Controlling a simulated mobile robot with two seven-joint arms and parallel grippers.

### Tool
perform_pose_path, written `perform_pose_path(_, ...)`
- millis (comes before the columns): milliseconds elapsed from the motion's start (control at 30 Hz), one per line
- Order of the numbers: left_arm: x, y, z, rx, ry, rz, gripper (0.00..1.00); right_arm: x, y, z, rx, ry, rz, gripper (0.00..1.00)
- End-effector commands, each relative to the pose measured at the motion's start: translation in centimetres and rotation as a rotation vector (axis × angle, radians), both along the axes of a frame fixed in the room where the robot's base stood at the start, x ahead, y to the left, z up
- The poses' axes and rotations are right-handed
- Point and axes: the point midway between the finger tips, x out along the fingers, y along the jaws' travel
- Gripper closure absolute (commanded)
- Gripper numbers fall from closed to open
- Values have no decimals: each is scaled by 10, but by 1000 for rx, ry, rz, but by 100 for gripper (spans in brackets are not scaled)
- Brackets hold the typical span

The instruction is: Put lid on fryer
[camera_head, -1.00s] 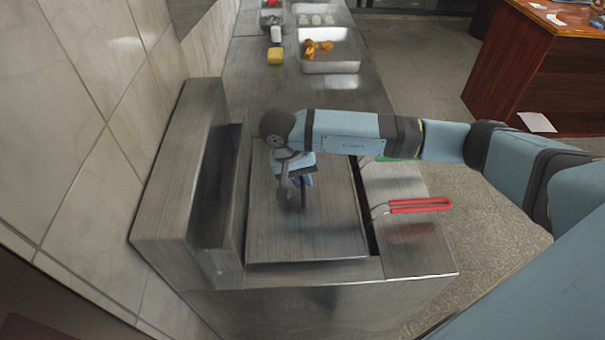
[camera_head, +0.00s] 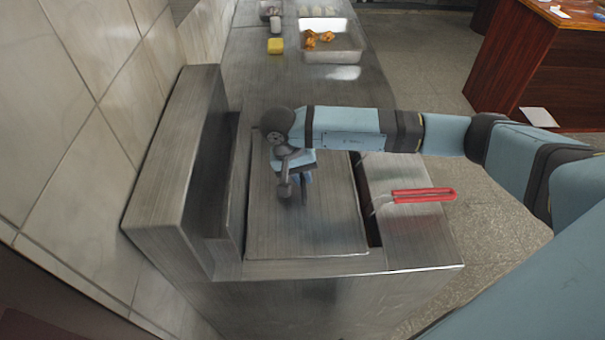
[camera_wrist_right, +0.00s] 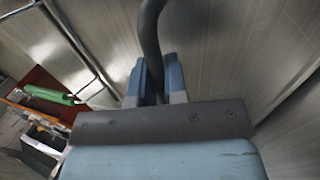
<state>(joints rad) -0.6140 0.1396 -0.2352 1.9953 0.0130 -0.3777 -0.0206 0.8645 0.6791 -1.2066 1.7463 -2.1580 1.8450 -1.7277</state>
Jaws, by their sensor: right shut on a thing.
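The flat metal lid (camera_head: 310,235) lies over the fryer (camera_head: 330,305), covering most of its top. A dark gap shows along its right side; I cannot tell whether it is fully seated. My right gripper (camera_head: 296,190) is above the lid, shut on the lid's handle. In the right wrist view the dark curved handle (camera_wrist_right: 150,40) runs between the fingers of the gripper (camera_wrist_right: 158,85), with the lid's brushed metal (camera_wrist_right: 230,50) behind. My left gripper is not in view.
A red basket handle (camera_head: 423,195) sticks out at the fryer's right; a green handle (camera_wrist_right: 50,95) shows in the right wrist view. A raised metal back (camera_head: 175,170) stands at left. A tray (camera_head: 335,55) with fried food and a yellow block (camera_head: 275,46) are farther back.

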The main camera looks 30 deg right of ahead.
Motion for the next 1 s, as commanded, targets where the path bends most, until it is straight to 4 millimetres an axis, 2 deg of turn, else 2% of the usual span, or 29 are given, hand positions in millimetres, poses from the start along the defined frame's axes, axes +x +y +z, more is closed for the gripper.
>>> perform_pose_path(67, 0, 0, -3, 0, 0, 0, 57, 0, 0, -2, 0, -1, 0, 100)
perform_pose_path(100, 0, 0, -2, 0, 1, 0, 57, 0, 0, -1, 0, -1, 0, 80)
perform_pose_path(200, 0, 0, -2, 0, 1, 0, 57, 0, 0, -1, 0, -1, 0, 57)
perform_pose_path(567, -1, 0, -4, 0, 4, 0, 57, 1, 1, 2, 0, -1, 0, 57)
perform_pose_path(767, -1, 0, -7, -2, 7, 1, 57, 6, 10, 33, 1, -5, 2, 57)
perform_pose_path(1000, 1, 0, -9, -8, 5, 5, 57, 13, 25, 87, 2, -6, 1, 57)
